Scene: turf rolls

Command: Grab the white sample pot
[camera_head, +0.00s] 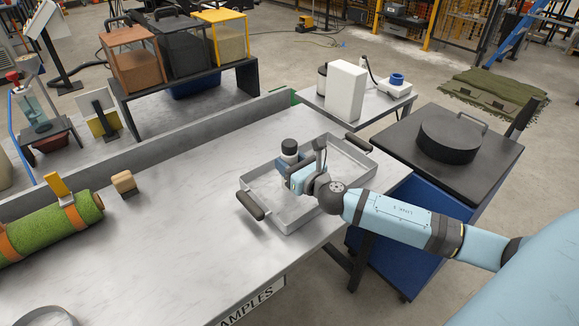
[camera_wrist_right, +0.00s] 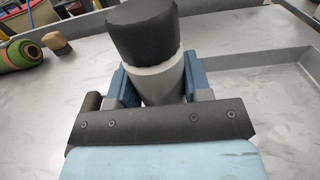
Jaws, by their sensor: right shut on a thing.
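The white sample pot with a black lid (camera_wrist_right: 158,82) stands upright between the blue fingers of my right gripper (camera_wrist_right: 158,88) in the right wrist view. The fingers are shut on its pale body, one on each side. In the head view the pot's dark lid (camera_head: 289,147) shows above my right gripper (camera_head: 290,178), over the left part of a grey metal tray (camera_head: 322,207). The pot's lower body is hidden by the gripper, and I cannot tell whether its base touches the tray. My left gripper is in neither view.
The tray has black handles and sits on a grey metal table (camera_head: 170,215). A green turf roll (camera_head: 50,230) with orange straps and a small tan block (camera_head: 124,183) lie to the left. A dark cart with a round black lid (camera_head: 448,138) stands at the right.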

